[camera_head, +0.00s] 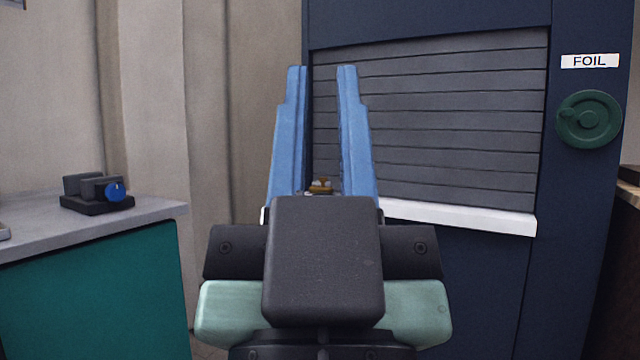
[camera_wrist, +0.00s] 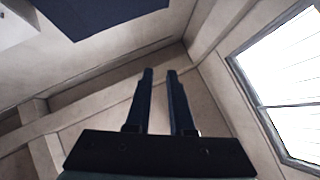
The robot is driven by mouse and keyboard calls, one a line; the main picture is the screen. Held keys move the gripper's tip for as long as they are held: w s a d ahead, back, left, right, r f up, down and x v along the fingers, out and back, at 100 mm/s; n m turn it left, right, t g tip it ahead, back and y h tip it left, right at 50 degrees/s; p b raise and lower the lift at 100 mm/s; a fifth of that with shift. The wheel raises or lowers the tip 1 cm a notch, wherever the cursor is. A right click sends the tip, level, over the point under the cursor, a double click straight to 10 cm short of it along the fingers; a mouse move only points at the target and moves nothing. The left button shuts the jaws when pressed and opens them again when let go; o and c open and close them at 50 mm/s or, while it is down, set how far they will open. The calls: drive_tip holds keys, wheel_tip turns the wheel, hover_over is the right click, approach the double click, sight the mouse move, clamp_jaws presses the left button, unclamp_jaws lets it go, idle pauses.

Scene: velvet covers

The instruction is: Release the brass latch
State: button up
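The brass latch (camera_head: 320,185) is a small piece low on the left part of the shutter front. It shows in the head view in the gap between my gripper's fingers, partly hidden by my gripper's body. My gripper (camera_head: 323,70) points up and away with two blue fingers apart and nothing between their tips. In the wrist view my gripper (camera_wrist: 158,72) is also open and empty, facing the upper walls and ceiling. The latch does not show in the wrist view. The grey slatted shutter (camera_head: 450,130) is down, with a white bar (camera_head: 470,218) along its bottom.
The shutter is set in a dark blue cabinet (camera_head: 590,200) with a FOIL label (camera_head: 590,61) and a round green knob (camera_head: 588,119). At left, a grey-topped teal counter (camera_head: 90,290) carries a small black device with a blue dial (camera_head: 115,191). A window (camera_wrist: 290,80) shows in the wrist view.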

wheel_tip(320, 180, up, 52)
drive_tip(key=p, duration=5.1)
drive_tip(key=shift+f, duration=0.15)
clamp_jaws()
drive_tip(key=shift+f, duration=0.15)
drive_tip(key=shift+w, duration=0.15)
